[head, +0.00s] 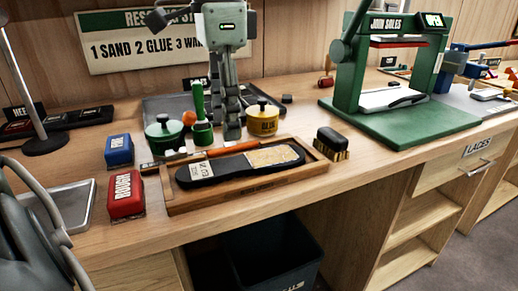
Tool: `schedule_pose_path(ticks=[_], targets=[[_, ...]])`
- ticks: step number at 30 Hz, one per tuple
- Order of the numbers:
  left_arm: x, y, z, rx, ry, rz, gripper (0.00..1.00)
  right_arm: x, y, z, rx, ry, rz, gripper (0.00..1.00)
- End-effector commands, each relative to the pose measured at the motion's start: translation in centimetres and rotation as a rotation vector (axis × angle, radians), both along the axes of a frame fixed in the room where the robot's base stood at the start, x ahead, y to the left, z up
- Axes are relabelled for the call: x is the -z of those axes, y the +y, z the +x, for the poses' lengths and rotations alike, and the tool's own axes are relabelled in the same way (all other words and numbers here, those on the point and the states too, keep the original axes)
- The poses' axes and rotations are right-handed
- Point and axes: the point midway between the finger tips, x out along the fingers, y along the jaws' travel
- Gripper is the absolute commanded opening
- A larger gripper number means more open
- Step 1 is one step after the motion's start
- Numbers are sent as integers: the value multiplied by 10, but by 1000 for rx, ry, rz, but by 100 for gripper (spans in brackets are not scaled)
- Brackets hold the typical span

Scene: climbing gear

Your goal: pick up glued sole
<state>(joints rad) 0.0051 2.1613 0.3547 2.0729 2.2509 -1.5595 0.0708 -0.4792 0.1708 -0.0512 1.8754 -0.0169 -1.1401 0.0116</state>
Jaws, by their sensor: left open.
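A black sole (240,164) lies flat in a shallow wooden tray (245,194) near the front edge of the bench. It has a tan, rough-looking patch toward its right end and a white label at its left end. My right gripper is not in view.
A red block (126,194) and a blue block (119,150) stand left of the tray; a brush (331,143) stands right. A green press (395,75) stands farther right. A dark bin is below.

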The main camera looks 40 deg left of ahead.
Motion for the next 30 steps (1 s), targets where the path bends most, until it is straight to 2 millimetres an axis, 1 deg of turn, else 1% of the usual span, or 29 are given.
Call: schedule_pose_path(ticks=[8, 15, 18, 26, 30], targets=[[31, 0, -1, 1, 4, 0, 49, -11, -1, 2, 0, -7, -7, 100], [66, 0, -1, 0, 2, 0, 49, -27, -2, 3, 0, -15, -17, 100], [75, 0, -1, -1, 2, -1, 49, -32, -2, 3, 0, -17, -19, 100], [77, 0, -1, 0, 0, 0, 49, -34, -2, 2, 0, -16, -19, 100], [77, 0, -1, -1, 0, 0, 33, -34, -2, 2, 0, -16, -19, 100]])
